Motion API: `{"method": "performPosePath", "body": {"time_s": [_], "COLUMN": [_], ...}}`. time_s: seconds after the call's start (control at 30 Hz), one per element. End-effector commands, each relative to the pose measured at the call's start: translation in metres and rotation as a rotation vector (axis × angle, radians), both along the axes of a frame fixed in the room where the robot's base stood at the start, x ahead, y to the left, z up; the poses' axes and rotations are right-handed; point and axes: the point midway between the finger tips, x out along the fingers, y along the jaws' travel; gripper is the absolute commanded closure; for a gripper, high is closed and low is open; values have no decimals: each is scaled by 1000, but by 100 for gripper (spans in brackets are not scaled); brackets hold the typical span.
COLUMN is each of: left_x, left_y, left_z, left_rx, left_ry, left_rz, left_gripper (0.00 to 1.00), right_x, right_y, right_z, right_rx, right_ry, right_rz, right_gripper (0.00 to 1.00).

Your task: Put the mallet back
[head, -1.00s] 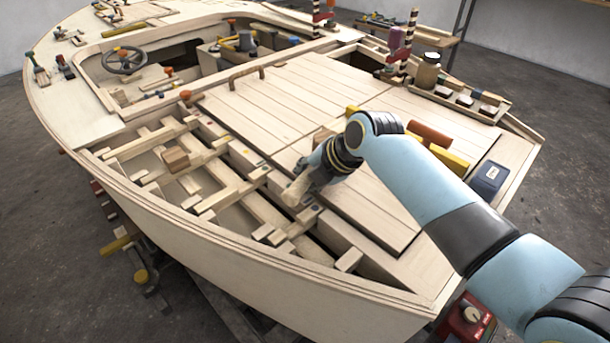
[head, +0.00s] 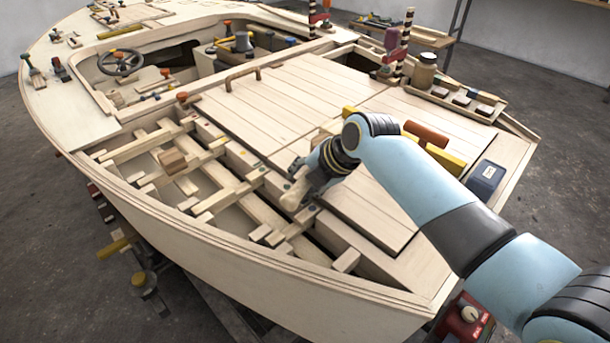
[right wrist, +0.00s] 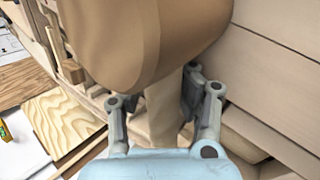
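The mallet (right wrist: 140,40) fills the top of the right wrist view, with a large, rounded brown wooden head. Its paler handle (right wrist: 162,105) runs down between the two grey fingers of my right gripper (right wrist: 160,98), which is shut on it. In the head view my right gripper (head: 313,190) is low over the open slatted frames of the hull, beside the deck panels. A pale part of the mallet (head: 292,199) shows just left of the fingers. The gripper hides the rest of it there. My left gripper is not in view.
A loose wooden block (head: 173,161) sits on the slats to the left. Yellow and red-brown blocks (head: 427,134) and a dark blue box (head: 486,178) lie on the deck at right. The tray with a jar (head: 424,72) stands behind. The middle deck panels are mostly clear.

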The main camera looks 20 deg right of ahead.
Motion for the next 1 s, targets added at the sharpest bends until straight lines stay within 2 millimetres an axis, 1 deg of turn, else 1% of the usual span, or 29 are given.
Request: {"method": "performPosePath", "body": {"time_s": [0.07,0.17,0.43,0.6,0.7,0.8,1.0], "left_x": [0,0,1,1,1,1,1], "left_y": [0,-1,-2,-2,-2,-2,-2], "left_z": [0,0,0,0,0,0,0], "left_rx": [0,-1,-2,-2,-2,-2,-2], "left_ry": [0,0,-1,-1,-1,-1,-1], "left_rz": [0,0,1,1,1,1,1], "left_gripper": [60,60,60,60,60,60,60], "right_x": [-4,-10,-42,-58,-64,-66,-66], "right_y": [-2,-5,-20,-27,-29,-29,-29], "right_z": [2,13,61,84,92,95,96], "right_rx": [-2,-2,-4,-3,-1,0,1], "right_ry": [4,0,-5,-4,-3,-2,-3], "right_rz": [1,0,1,0,1,0,0], "right_gripper": [67,67,67,67,67,67,67]}}
